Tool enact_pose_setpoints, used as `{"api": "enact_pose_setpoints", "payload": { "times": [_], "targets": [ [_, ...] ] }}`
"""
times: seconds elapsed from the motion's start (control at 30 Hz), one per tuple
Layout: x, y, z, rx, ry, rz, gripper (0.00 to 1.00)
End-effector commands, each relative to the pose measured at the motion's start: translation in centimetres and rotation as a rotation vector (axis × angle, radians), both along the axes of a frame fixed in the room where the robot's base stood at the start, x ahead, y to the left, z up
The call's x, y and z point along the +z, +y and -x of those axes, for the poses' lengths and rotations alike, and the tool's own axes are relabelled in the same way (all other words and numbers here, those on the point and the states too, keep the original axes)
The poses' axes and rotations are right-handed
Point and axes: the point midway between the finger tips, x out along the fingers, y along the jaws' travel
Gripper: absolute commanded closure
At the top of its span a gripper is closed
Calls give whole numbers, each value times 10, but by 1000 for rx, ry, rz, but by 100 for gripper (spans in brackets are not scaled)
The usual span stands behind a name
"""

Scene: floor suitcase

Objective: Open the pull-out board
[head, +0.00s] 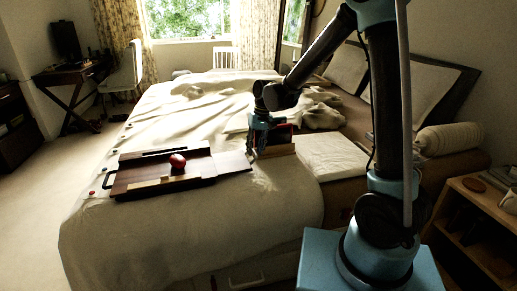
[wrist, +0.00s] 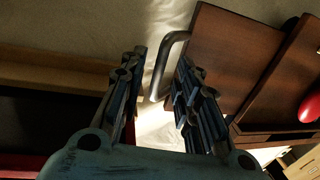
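A dark brown wooden unit (head: 145,176) lies on the bed, with a flat brown board (head: 230,163) at its right end. In the wrist view the board (wrist: 235,50) carries a curved grey metal handle (wrist: 163,65) on its near edge. My gripper (head: 252,148) is beside the board's right end in the head view. In the wrist view my gripper (wrist: 158,62) is open, with its fingers apart and the handle showing between and beyond them. I cannot tell whether the right finger touches the handle.
A red ball (head: 178,160) rests on the unit. A box-like thing with a light wooden edge (head: 275,152) and dark inside stands right beside my gripper; its edge (wrist: 60,75) fills the left of the wrist view. The bed cover (head: 200,235) in front is clear.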

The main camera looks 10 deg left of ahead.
Motion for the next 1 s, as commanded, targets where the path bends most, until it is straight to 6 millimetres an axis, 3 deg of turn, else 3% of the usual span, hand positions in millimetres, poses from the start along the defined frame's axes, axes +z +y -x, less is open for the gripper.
{"api": "enact_pose_setpoints", "payload": {
  "times": [0.23,0.7,1.0],
  "targets": [
    [19,-3,-2,-1,0,0,70],
    [98,-16,-13,-1,1,-1,70],
    [116,-19,-16,0,1,0,70]
  ]
}}
